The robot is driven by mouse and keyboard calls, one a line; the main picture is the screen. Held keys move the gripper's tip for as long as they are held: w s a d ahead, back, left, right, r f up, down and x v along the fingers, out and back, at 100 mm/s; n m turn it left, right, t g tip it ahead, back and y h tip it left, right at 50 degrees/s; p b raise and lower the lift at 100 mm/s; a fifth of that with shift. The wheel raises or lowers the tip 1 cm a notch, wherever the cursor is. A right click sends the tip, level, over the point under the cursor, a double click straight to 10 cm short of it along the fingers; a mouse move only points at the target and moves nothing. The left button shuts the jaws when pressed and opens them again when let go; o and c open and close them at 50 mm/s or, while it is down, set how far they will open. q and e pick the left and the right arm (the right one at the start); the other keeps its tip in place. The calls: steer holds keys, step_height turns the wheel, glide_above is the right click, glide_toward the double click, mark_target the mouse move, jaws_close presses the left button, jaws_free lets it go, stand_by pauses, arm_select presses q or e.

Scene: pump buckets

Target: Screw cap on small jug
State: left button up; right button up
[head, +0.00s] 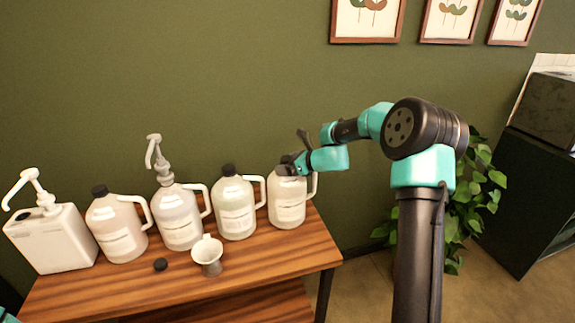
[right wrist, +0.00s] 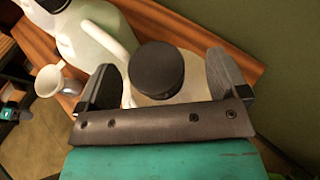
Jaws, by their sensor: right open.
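The rightmost small jug (head: 288,205) is translucent with a white label and stands at the right end of the wooden table. Its top is hidden in the head view by my right gripper (head: 290,163). In the right wrist view, a round black cap (right wrist: 158,70) sits over the jug's pale body (right wrist: 180,96). My right gripper (right wrist: 162,62) is open, with one finger on each side of the cap and gaps showing between. Whether the cap is fully seated cannot be told. My left gripper is not in view.
Two capped jugs (head: 117,230) (head: 236,208), a jug with a pump (head: 181,217) and a white pump canister (head: 50,240) stand to the left. The table's front right (head: 285,250) is clear.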

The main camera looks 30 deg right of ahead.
steer(key=v, duration=1.7)
steer(key=shift+s, duration=0.2)
steer(key=shift+a+f, duration=0.1)
steer(key=shift+f, duration=0.05)
